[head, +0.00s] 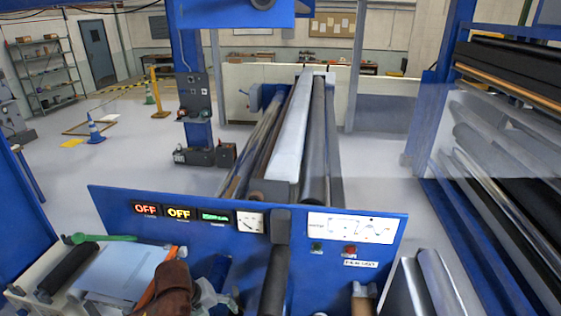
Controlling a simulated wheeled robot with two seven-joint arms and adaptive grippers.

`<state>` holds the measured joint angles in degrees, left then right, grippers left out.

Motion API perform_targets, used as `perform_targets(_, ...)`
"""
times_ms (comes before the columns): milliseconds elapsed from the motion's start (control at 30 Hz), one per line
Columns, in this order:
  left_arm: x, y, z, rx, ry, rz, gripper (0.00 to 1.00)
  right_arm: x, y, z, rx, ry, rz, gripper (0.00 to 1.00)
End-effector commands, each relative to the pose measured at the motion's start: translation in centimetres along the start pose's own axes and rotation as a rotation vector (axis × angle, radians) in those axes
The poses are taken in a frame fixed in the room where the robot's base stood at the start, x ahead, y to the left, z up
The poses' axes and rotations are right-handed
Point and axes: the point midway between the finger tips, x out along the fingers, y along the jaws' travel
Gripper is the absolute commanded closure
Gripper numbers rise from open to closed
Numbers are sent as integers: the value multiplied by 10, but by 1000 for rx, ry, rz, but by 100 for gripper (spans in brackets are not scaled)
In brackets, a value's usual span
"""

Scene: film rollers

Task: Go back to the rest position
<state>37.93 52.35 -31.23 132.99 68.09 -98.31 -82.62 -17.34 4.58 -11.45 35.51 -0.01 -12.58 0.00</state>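Neither of my grippers shows in the head view. The film roller machine fills the middle. Its long rollers (319,130) run away from me on both sides of a pale grey beam (293,140). A blue control panel (180,235) crosses the front. It carries two displays reading OFF (146,209), a green display (215,216), a white dial (250,221), a lit white diagram screen (350,228) and a red button (350,249). A dark upright part (279,225) stands at the panel's middle.
At the lower left, a tray (22,303) holds a dark roller, a green-handled tool (104,238) and a brown glove-like item (172,290). Grey rolls (408,288) stand at the lower right. A blue roller frame (470,240) blocks the right. Open floor (130,165) lies left, with a blue cone (95,130).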

Motion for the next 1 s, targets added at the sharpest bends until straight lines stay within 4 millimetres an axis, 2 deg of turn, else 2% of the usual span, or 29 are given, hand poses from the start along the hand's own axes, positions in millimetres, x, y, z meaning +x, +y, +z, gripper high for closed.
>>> perform_targets(33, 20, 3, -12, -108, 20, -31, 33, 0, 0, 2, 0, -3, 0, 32)
perform_targets(100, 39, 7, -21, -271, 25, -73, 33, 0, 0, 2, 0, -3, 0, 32)
perform_targets(233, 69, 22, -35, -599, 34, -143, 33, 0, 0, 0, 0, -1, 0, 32)
perform_targets(367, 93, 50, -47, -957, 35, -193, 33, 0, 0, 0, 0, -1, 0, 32)
perform_targets(467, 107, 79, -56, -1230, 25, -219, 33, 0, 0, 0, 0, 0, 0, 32)
perform_targets(700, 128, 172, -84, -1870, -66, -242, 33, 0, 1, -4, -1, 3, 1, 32)
perform_targets(1000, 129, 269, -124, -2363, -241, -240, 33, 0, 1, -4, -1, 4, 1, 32)
